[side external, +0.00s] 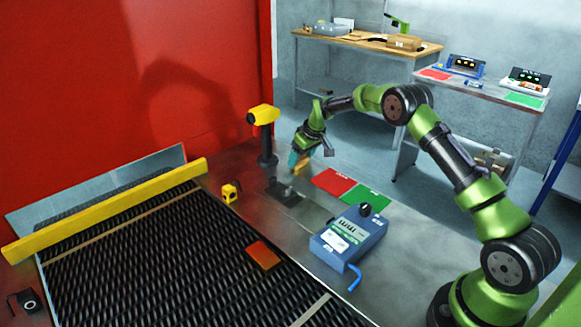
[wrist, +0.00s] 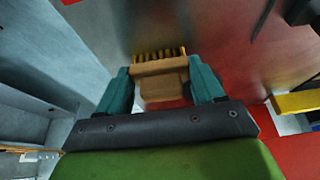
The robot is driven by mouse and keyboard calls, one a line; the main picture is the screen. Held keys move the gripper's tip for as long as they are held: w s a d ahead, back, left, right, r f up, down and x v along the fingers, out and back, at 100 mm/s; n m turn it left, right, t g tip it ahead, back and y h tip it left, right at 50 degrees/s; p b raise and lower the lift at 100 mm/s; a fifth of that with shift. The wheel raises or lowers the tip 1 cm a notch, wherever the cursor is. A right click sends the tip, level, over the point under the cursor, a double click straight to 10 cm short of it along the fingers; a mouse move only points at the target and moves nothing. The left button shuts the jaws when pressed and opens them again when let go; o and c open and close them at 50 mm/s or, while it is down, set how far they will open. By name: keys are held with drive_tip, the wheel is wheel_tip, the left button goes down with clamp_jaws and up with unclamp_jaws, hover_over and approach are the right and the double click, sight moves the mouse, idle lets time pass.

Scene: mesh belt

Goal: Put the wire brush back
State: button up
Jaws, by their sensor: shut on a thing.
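My gripper (side external: 300,160) hangs low over the grey metal table, left of the red mat, in the side external view. Its teal fingers are shut on the wire brush in the wrist view (wrist: 162,82). The wire brush (wrist: 160,68) has a wooden body and a row of yellowish bristles pointing away from the gripper. In the side external view the brush is small and mostly hidden by the fingers. I cannot tell whether it touches the table.
A yellow device on a black stand (side external: 264,130) is close left of the gripper. A red mat (side external: 333,181), green mat (side external: 367,197) and blue box (side external: 348,240) are to the right. The mesh belt (side external: 150,265) carries an orange block (side external: 263,255). A small yellow device (side external: 230,192) sits nearby.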

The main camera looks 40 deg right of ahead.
drive_tip(key=o, duration=1)
drive_tip(key=v, duration=1.2)
drive_tip(key=s+a+r+m+t, duration=0.2)
drive_tip(key=s+a+r, duration=1)
drive_tip(key=s+r, duration=0.2)
drive_tip(key=s+a+f+m+y, duration=0.1)
drive_tip(key=s+a, duration=0.3)
drive_tip(key=s, duration=0.6)
drive_tip(key=s+a+m+y, duration=0.1)
drive_tip(key=s+a, duration=0.3)
drive_tip(key=s, duration=0.5)
drive_tip(key=shift+s+a+f+t, duration=0.15)
drive_tip(key=shift+s+f+t, duration=0.2)
drive_tip(key=shift+t, duration=0.05)
